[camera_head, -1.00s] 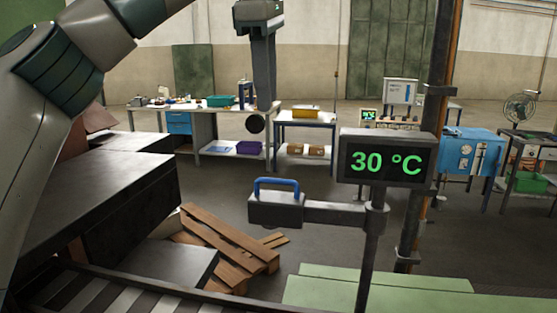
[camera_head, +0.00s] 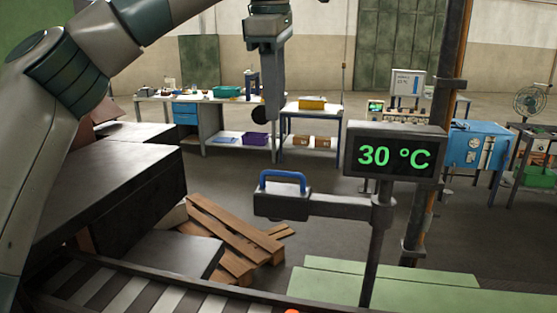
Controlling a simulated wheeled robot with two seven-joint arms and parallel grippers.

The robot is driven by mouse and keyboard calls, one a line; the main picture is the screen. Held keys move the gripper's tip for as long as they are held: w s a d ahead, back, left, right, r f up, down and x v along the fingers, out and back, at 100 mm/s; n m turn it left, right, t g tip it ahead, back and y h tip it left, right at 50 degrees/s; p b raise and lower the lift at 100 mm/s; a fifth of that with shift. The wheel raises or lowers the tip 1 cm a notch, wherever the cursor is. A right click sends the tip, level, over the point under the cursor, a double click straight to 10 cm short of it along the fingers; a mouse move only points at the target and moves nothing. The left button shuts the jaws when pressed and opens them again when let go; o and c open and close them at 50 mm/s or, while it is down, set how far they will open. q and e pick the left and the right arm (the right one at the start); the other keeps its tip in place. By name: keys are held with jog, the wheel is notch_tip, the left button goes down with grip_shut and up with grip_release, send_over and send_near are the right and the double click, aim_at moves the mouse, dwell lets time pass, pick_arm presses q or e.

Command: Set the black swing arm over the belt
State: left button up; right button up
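The black swing arm (camera_head: 335,205) reaches left, level, from an upright post (camera_head: 378,240). A blue handle (camera_head: 283,177) stands on the thick block at its free end. The belt (camera_head: 130,298), with light and dark stripes, runs along the bottom left; the arm's free end is to the right of it in the picture. My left gripper (camera_head: 273,118) points down and appears above the handle, apart from it. It is seen edge-on, so its opening cannot be told. My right gripper is not in view.
A display (camera_head: 395,156) reading 30 °C sits on the post. Dark blocks (camera_head: 105,190) stand behind the belt at left. Wooden pallets (camera_head: 225,240) lie on the floor. A green surface (camera_head: 380,288) is at bottom right. A work table (camera_head: 210,108) stands farther back.

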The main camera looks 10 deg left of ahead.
aim_at(278, 175)
pick_arm(q)
jog(key=w+f+p, duration=0.1)
jog(key=f, duration=0.3)
jog(key=f+p, duration=0.1)
jog(key=f, duration=0.4)
jog(key=w+f+p, duration=0.1)
jog(key=f, duration=0.3)
jog(key=shift+w+f, duration=0.3)
jog(key=shift+w, duration=0.05)
jog(key=shift+c, duration=0.4)
grip_shut()
